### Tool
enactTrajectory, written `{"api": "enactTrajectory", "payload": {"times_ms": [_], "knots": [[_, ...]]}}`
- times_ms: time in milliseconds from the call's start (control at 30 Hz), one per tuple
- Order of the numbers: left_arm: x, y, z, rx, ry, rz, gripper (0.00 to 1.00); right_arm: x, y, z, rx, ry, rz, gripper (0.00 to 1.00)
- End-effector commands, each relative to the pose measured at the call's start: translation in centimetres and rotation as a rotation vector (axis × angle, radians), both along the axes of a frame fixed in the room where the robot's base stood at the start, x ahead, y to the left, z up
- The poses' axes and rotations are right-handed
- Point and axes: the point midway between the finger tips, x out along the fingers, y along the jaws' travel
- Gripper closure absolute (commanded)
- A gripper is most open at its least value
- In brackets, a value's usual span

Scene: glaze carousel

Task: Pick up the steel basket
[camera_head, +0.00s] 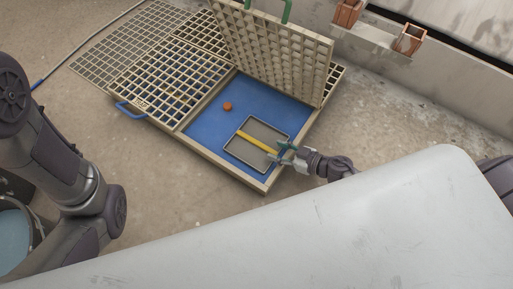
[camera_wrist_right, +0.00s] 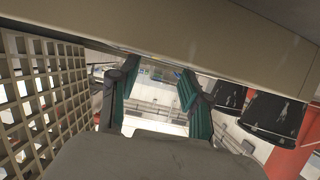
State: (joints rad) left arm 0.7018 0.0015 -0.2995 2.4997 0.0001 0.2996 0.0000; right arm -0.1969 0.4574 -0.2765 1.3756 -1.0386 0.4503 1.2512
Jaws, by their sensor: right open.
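The steel basket (camera_head: 264,129) is a shallow grey rectangular frame lying in the blue-floored opening, seen in the head view. A yellow bar (camera_head: 255,142) runs across its middle. My right gripper (camera_head: 283,151) is open, at the basket's right side near the bar's right end. From this angle I cannot tell whether it touches the basket or hovers above it. The wrist view shows the right gripper's teal-padded fingers (camera_wrist_right: 155,98) spread apart with nothing clearly between them. I cannot make out the basket there. My left arm shows, but its gripper does not.
A beige grate panel (camera_head: 275,50) with green handles stands raised at the opening's back edge. A flat grate (camera_head: 165,85) with a blue handle (camera_head: 130,112) lies left. A small orange ball (camera_head: 228,106) lies on the blue floor. Copper-coloured holders (camera_head: 409,39) sit at the wall.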

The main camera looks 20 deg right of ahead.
Motion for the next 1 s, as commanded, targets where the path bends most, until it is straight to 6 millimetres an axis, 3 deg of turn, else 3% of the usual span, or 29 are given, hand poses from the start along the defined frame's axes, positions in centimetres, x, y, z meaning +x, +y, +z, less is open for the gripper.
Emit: {"api": "enactTrajectory", "payload": {"times_ms": [167,400,800,1000], "knots": [[0.0,0.0,-1.0,0.000,0.000,0.000,0.60,0.9,0.6,-0.6,-0.001,-0.002,-0.001,0.52],[0.0,0.0,-4.1,0.000,0.000,-0.001,0.60,3.1,2.4,-2.3,0.001,-0.004,0.001,0.52],[0.0,0.0,-4.5,0.000,-0.001,-0.001,0.60,4.2,3.2,-2.4,0.000,0.000,-0.001,0.52],[0.0,0.0,-4.5,0.000,-0.001,-0.001,0.60,4.2,3.2,-2.4,0.000,0.000,-0.001,0.85]]}}
